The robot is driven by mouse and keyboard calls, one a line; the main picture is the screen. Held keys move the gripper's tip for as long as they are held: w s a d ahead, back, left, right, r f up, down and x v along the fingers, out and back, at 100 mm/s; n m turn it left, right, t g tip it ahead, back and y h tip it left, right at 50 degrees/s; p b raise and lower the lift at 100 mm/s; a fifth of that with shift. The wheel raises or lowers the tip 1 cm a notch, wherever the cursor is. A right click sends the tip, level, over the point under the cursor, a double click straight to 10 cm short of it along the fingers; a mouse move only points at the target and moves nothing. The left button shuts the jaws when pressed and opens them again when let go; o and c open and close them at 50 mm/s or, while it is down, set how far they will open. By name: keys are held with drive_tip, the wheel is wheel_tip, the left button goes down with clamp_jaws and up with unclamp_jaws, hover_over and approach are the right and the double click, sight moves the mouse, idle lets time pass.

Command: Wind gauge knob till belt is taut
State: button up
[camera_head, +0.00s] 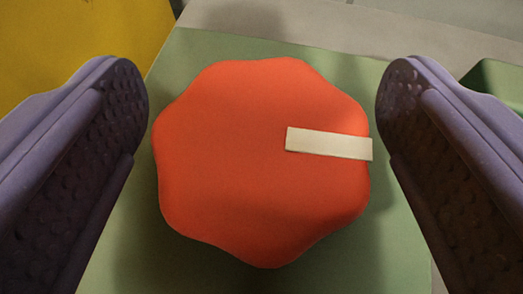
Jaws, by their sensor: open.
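A large orange-red knob (245,180) with a scalloped edge fills the middle of the view. A cream pointer strip (329,144) on its face runs from right of the centre to the right edge. My gripper (262,95) is open, with one purple finger on each side of the knob. A gap shows between each fingertip and the knob's rim. I cannot tell how deep the fingers reach beside it. No belt is in view.
The knob sits in front of a pale green panel (385,255). A yellow surface (75,40) fills the upper left. A dark green block (495,85) stands at the right edge. A grey-beige surface (400,40) lies behind.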

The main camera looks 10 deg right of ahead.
drive_tip(key=shift+s, duration=0.1)
drive_tip(key=p+v, duration=0.1)
drive_tip(key=v, duration=0.6)
drive_tip(key=shift+s+r, duration=0.1)
drive_tip(key=shift+s, duration=0.2)
drive_tip(key=w+d+r+y+b, duration=0.1)
drive_tip(key=w+r+b, duration=0.1)
drive_tip(key=r, duration=0.6)
drive_tip(key=w+d+r+y+b, duration=0.1)
drive_tip(key=d+r, duration=0.1)
drive_tip(key=r, duration=0.6)
drive_tip(key=s+d+r+y+b, duration=0.1)
drive_tip(key=s+d+r, duration=0.25)
drive_tip(key=r, duration=0.65)
drive_tip(key=s+d+r+y+b, duration=0.15)
drive_tip(key=d+r, duration=0.25)
drive_tip(key=r, duration=0.6)
drive_tip(key=s+d+r+h+b, duration=0.1)
drive_tip(key=s+d+r, duration=0.3)
drive_tip(key=s, duration=0.5)
drive_tip(key=s+d+r+n+t+h+b, duration=0.1)
drive_tip(key=s+d+r+b, duration=0.1)
drive_tip(key=s+d+r, duration=0.3)
drive_tip(key=s+d+r+t+h+b, duration=0.1)
drive_tip(key=s+d+r, duration=0.3)
drive_tip(key=s+r, duration=0.6)
drive_tip(key=v, duration=0.2)
drive_tip(key=shift+s+d+b, duration=0.2)
drive_tip(key=shift+s+b, duration=0.1)
drive_tip(key=shift+s, duration=0.1)
